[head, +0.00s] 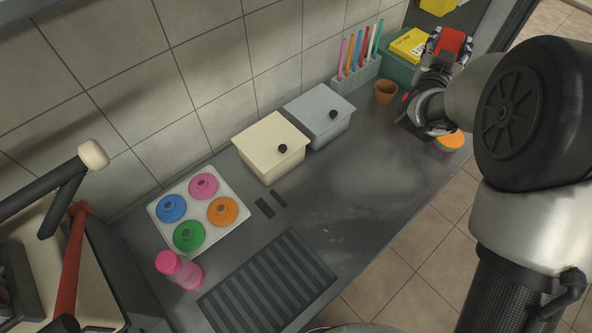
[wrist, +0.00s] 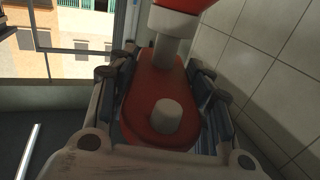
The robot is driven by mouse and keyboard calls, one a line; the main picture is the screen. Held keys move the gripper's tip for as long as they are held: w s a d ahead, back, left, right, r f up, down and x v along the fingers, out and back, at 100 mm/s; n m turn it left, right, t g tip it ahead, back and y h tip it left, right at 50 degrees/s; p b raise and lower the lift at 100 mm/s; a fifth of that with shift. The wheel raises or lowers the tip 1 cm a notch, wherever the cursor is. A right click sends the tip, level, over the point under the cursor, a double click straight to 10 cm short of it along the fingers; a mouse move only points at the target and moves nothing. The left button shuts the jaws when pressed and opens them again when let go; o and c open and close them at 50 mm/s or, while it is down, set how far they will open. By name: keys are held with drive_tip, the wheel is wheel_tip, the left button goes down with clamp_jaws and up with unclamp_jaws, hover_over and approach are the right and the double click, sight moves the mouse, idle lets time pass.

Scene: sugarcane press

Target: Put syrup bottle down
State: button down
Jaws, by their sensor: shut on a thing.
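The syrup bottle (head: 453,41) appears to be the red item with white parts at the upper right of the head view. My gripper (head: 445,54) is shut on it, over the far end of the counter. In the wrist view the red bottle (wrist: 153,88) lies between the fingers of my gripper (wrist: 164,82), with a pale round knob on its near part. Its far end is cut off by the top edge. I cannot tell whether its base touches anything, as my gripper and arm hide what is beneath.
The grey counter (head: 375,185) has clear room at its middle. A brown cup (head: 386,92), a straw holder (head: 357,80) and a green bin (head: 398,70) with a yellow box stand near my gripper. Coloured discs (head: 452,141) lie below it. Cream (head: 268,150) and grey (head: 318,115) lidded boxes line the wall.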

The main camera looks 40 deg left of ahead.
drive_tip(key=a+r, duration=0.1)
drive_tip(key=a, duration=0.5)
wheel_tip(320, 180, down, 20)
drive_tip(key=y+b, duration=0.1)
drive_tip(key=b, duration=0.4)
drive_tip(key=shift+s+d, duration=0.25)
drive_tip(key=shift+s, duration=0.05)
drive_tip(key=shift+f+b, duration=0.1)
drive_tip(key=shift+b, duration=0.25)
drive_tip(key=c, duration=0.8)
unclamp_jaws()
drive_tip(key=shift+s+f+n, duration=0.1)
drive_tip(key=shift+f+n, duration=0.05)
drive_tip(key=shift+n, duration=0.15)
drive_tip(key=p+v, duration=0.2)
drive_tip(key=v, duration=1)
drive_tip(key=shift+r, duration=0.3)
